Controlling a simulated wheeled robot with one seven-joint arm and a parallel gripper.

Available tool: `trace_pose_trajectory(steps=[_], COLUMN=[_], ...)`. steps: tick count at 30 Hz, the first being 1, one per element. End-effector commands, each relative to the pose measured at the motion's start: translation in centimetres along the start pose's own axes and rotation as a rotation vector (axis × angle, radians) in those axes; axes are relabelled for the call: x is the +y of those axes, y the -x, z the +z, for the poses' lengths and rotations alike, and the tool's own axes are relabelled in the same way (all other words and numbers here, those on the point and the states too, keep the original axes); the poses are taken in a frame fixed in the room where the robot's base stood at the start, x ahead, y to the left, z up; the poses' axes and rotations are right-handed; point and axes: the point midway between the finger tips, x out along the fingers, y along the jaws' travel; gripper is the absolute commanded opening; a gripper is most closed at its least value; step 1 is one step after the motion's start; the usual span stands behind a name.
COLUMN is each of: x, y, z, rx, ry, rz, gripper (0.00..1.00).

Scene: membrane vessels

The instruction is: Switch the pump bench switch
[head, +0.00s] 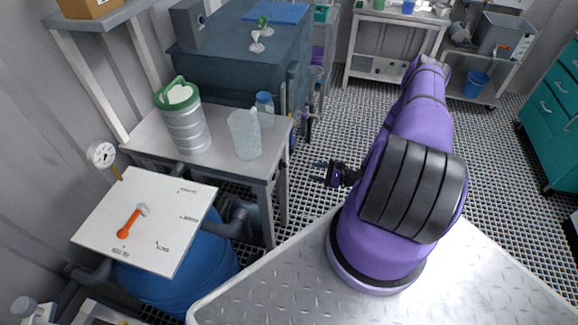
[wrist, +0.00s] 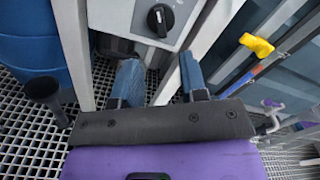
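The switch is a black rotary knob (wrist: 160,20) on a pale grey plate (wrist: 128,14) at the top of the wrist view. A thin light mark shows on the knob, and small dark print above it is cut off by the frame edge. My gripper (wrist: 161,80) is open and empty, its two blue-grey fingers apart, below the knob in the picture and not touching it. In the head view my gripper (head: 320,172) is right of the grey bench (head: 222,165). The knob is not visible in the head view.
A ribbed canister (head: 185,125) with green lid, a clear jug (head: 245,135) and a blue-capped bottle (head: 264,103) stand on the bench. A white panel with an orange lever (head: 129,222) tops a blue drum (head: 190,275). A yellow valve handle (wrist: 257,45) is right of the plate.

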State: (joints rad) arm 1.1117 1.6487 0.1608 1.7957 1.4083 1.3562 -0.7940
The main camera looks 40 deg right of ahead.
Motion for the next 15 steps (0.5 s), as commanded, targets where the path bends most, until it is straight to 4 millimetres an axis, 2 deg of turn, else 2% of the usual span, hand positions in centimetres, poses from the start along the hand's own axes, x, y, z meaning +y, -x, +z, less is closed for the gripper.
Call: trace_pose_trajectory(steps=[5, 15], x=[0.1, 0.1], y=[-1.8, -7.7], z=[0.0, 0.0], rx=[-0.001, -0.001], ry=[-0.001, -0.002], rz=[0.000, 0.000], gripper=[0.39, 0.39])
